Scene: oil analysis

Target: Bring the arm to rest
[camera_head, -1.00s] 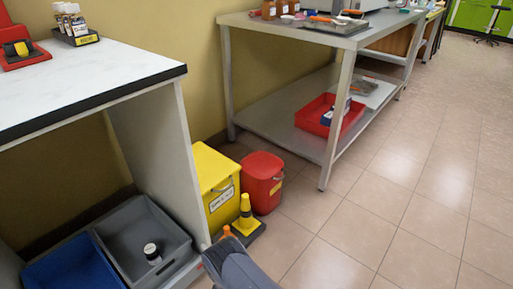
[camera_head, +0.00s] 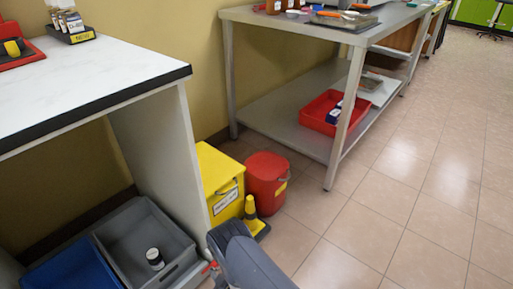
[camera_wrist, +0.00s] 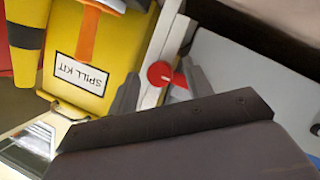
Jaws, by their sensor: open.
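My gripper (camera_wrist: 158,90) shows in the wrist view as two grey fingers standing apart beyond a dark wrist edge. A red round piece (camera_wrist: 160,74) appears between the fingers against a white upright; I cannot tell its distance from them. In the head view, my grey arm (camera_head: 248,262) is at the bottom middle, low in front of the bench's right side panel. The fingers are not clear there.
A yellow spill kit box (camera_head: 219,182), red bin (camera_head: 267,182) and yellow-black post (camera_head: 251,218) stand close beyond my arm. Tiled floor at right is clear.

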